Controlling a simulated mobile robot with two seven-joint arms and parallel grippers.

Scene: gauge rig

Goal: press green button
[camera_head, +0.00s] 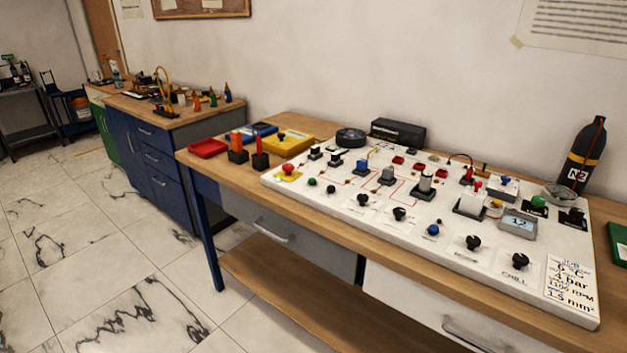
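A white panel board (330,213) with many controls lies on a wooden workbench (215,160). A small round green button (312,181) sits near the board's left front edge, beside a red mushroom button on a yellow base (288,170). A second, larger green part (538,202) sits on a dark base near the board's right back; I cannot tell whether it is a button. Neither of my grippers is in view, and nothing touches the board.
Black knobs (399,214), a blue button (432,230) and a small display (518,223) share the board. A red tray (207,148) and a yellow box (288,143) stand left of it. A black cylinder (583,155) stands behind right. Open floor (130,270) lies left front.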

